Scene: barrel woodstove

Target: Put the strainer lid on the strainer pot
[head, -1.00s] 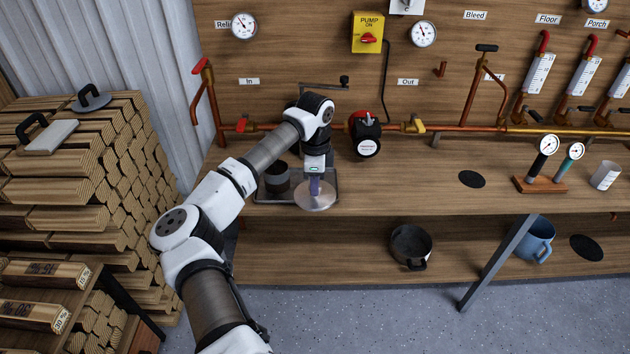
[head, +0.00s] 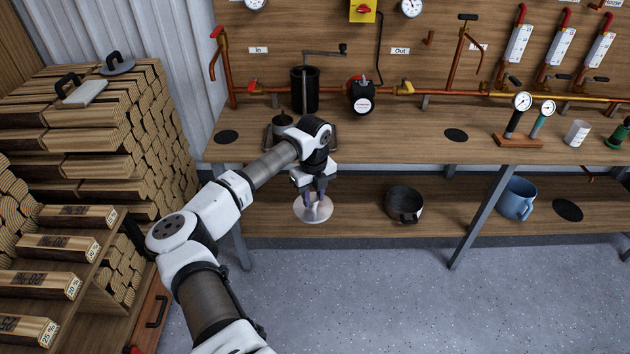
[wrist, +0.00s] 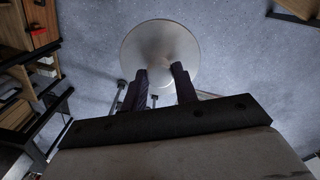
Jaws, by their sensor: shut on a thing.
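A round, flat, silvery lid (head: 313,212), apparently the strainer lid, hangs under my gripper (head: 312,193) in front of the workbench, near the lower shelf. In the wrist view my gripper (wrist: 160,80) is shut on the lid's middle, and the lid (wrist: 160,42) lies beyond the fingers above the grey floor. A blue pot (head: 517,199) stands farther right on that shelf. I cannot tell which is the strainer pot.
The workbench top (head: 390,152) is above the lower shelf (head: 360,190). A metal tray (head: 333,135) with a dark container (head: 281,122) is behind my arm. A slanted bench leg (head: 478,218) separates the two pots. Stacked firewood (head: 110,120) fills the left. The floor (head: 370,300) is clear.

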